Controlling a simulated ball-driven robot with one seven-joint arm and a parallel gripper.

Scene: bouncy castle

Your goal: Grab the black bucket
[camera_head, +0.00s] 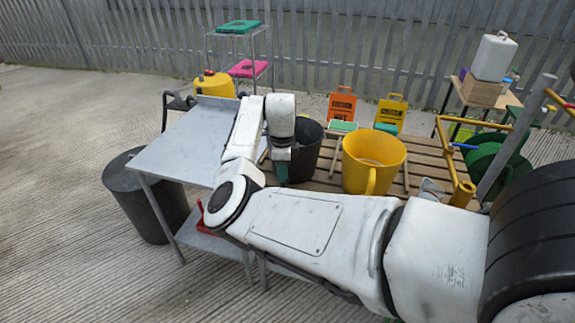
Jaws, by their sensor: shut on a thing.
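The black bucket (307,152) stands on a slatted wooden table (428,152) in the middle of the view. Its left side is partly hidden behind my arm's end. My gripper (281,178) reaches down at the bucket's left edge and is shut on it, though the fingertips are mostly hidden. The bucket looks upright. A yellow bucket (372,162) with a handle stands just to its right on the same table.
A grey metal table (180,145) adjoins on the left, with a dark bin (150,205) beside it. Orange (342,106) and yellow (391,110) folding signs stand behind the buckets. A yellow frame (452,150) stands at right. A corrugated fence (330,45) closes the back.

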